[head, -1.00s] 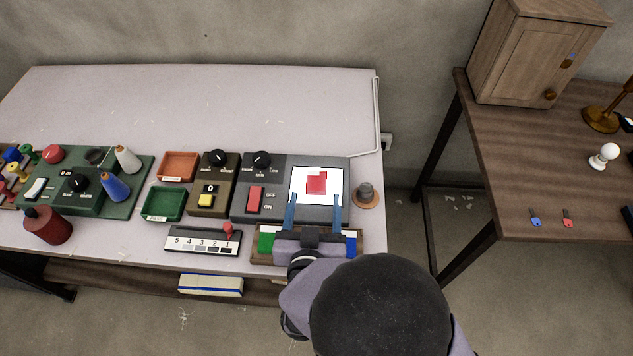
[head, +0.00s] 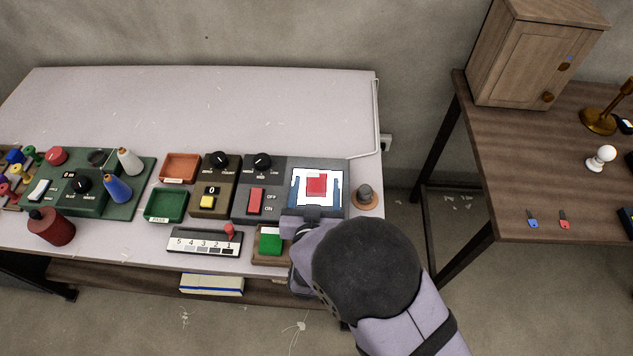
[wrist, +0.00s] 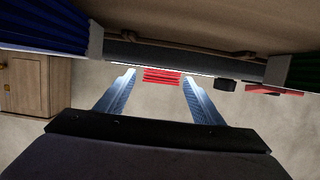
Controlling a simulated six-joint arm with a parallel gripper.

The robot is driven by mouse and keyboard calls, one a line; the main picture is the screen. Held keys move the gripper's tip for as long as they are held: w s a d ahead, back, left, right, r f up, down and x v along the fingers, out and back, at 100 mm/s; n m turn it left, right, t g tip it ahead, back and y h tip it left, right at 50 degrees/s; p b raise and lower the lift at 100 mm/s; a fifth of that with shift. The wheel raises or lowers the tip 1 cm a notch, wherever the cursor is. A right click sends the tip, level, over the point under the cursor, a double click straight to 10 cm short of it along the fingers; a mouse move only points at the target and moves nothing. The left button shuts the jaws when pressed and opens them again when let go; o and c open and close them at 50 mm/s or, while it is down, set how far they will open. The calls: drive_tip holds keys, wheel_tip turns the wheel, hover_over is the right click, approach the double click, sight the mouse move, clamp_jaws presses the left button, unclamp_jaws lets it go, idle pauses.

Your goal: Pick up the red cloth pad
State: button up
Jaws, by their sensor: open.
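The red cloth pad (head: 317,184) lies on the white lit panel (head: 318,203) of the grey machine at the right end of the table. My gripper (head: 317,181) is open, its two blue fingers apart to the left and right of the pad in the head view. In the wrist view my gripper (wrist: 159,73) is open, with the ridged red pad (wrist: 162,77) showing between the fingertips. I see a gap on each side of the pad. My wrist hides the machine's front edge.
A wooden tray (head: 258,259) with a green pad (head: 270,243) is in front, partly hidden by my arm. A red rocker switch (head: 256,201) is to the left, and a dark knob on a brown disc (head: 366,197) to the right. The table's back half is clear.

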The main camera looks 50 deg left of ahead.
drive_tip(key=c, duration=1.1)
drive_tip(key=shift+r, duration=0.1)
